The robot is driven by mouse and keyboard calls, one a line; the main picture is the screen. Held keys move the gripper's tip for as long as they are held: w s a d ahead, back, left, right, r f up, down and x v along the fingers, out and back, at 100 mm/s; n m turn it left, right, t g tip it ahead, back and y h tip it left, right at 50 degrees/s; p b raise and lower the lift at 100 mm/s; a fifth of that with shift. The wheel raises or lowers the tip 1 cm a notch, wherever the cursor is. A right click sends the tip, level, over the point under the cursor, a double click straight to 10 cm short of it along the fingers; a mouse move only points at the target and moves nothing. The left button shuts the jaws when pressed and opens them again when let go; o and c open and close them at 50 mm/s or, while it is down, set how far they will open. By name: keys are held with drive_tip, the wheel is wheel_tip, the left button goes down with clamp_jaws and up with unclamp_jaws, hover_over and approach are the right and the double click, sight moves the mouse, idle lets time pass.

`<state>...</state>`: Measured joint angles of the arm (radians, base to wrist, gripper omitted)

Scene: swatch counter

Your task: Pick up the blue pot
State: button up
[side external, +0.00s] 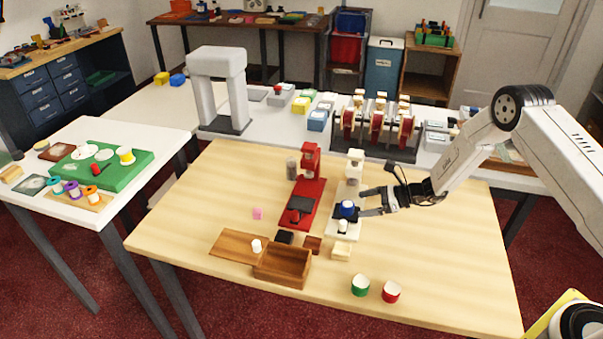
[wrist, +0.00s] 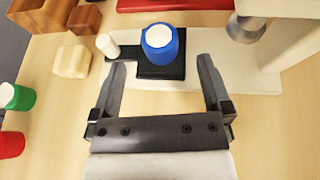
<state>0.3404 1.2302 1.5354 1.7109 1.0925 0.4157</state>
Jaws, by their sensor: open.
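The blue pot (wrist: 160,43) has a white top and stands upright on a small black plate (wrist: 150,71) of a white device. It also shows in the side view (side external: 347,209), on the white device (side external: 338,228) at the middle of the table. My gripper (wrist: 160,72) is open and empty. Its two fingers point toward the pot from the right side of the side view (side external: 361,202), and in the wrist view the pot is just beyond the fingertips, between their lines. I see no contact with it.
A small white cylinder (wrist: 107,46) stands beside the pot. A green pot (side external: 360,286) and a red pot (side external: 391,292) stand at the table's front. A red device (side external: 303,207) and an open wooden box (side external: 283,268) are to the left. The table's right front is clear.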

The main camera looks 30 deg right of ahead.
sight(352, 204)
drive_tip(key=shift+x, duration=2.25)
clamp_jaws()
drive_tip(key=shift+r, duration=0.15)
drive_tip(key=shift+r, duration=0.7)
drive_tip(key=s+r, duration=1.1)
drive_tip(key=s, duration=0.3)
drive_tip(key=shift+r, duration=0.15)
